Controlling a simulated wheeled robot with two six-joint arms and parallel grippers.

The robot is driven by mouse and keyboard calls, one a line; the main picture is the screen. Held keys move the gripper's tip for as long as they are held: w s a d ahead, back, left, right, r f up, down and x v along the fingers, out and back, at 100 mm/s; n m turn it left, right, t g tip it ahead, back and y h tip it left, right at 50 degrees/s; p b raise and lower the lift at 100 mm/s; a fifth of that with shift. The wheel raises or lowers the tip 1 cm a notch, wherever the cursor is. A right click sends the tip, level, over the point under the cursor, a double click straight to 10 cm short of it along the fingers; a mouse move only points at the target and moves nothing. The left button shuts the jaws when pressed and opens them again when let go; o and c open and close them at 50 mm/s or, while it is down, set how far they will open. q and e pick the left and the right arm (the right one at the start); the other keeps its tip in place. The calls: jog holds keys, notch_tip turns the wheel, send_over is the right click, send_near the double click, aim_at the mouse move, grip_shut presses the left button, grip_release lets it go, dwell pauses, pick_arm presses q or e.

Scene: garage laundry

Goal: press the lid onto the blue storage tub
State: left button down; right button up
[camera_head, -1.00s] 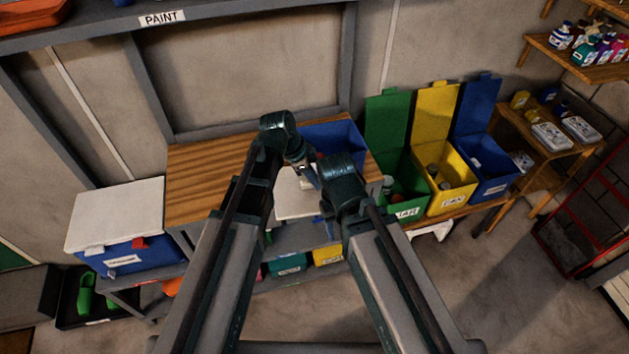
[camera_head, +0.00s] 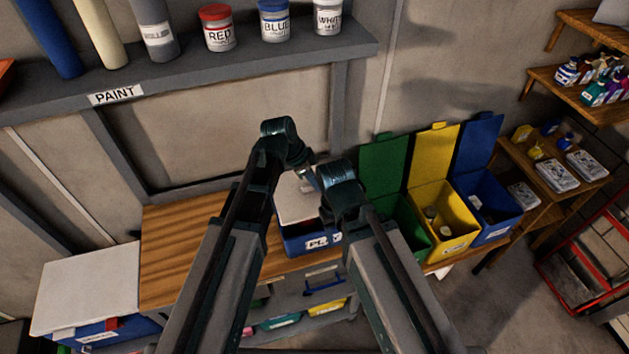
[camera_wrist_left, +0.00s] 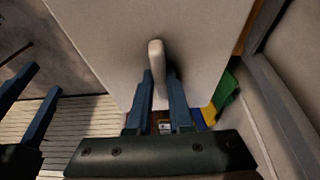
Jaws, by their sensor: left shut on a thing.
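My left gripper (camera_head: 310,180) is above the lid. In the left wrist view its fingers (camera_wrist_left: 160,88) are shut on the lid's pale upright handle (camera_wrist_left: 156,58). My right gripper's two fingers (camera_wrist_left: 29,100) show apart and empty at the left of that view; in the head view my arm hides them.
A white-lidded blue box (camera_head: 85,290) is at the left. A paint shelf (camera_head: 200,80) hangs above. The wooden bench top (camera_head: 185,240) left of the tub is clear.

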aim_at(314, 196)
pick_arm(q)
jog(key=shift+s, duration=0.1)
notch_tip(314, 196, down, 6)
jog(key=b, duration=0.6)
jog(key=shift+f, duration=0.2)
jog(key=shift+f+b, duration=0.55)
jog(key=shift+b, duration=0.3)
dwell(1.5)
jog(key=shift+c, duration=1.3)
grip_release()
jog(key=shift+r+p, duration=3.6)
